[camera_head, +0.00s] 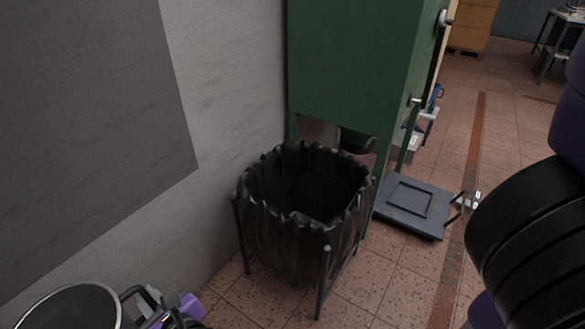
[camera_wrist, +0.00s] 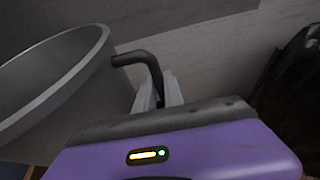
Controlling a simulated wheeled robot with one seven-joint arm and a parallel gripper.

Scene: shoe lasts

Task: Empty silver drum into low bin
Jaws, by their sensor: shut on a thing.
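The silver drum (camera_head: 78,308) is at the bottom left of the head view, with its open rim up and a dark handle on its right side. It also fills the left of the wrist view (camera_wrist: 60,85), looking slightly tilted there. My gripper (camera_head: 152,296) is shut on the drum's handle (camera_wrist: 150,66), at the drum's right side. The drum's contents cannot be seen. The low bin (camera_head: 300,240) is a black bag-lined bin in a metal frame, standing on the floor at the centre of the head view. Its inside is dark. My gripper and the drum are left of it and apart from it.
A green machine cabinet (camera_head: 345,65) stands right behind the bin. A grey wall (camera_head: 235,110) runs along the left. A flat grey platform (camera_head: 414,206) lies on the floor right of the bin. Tiled floor (camera_head: 400,275) is open in front and to the right.

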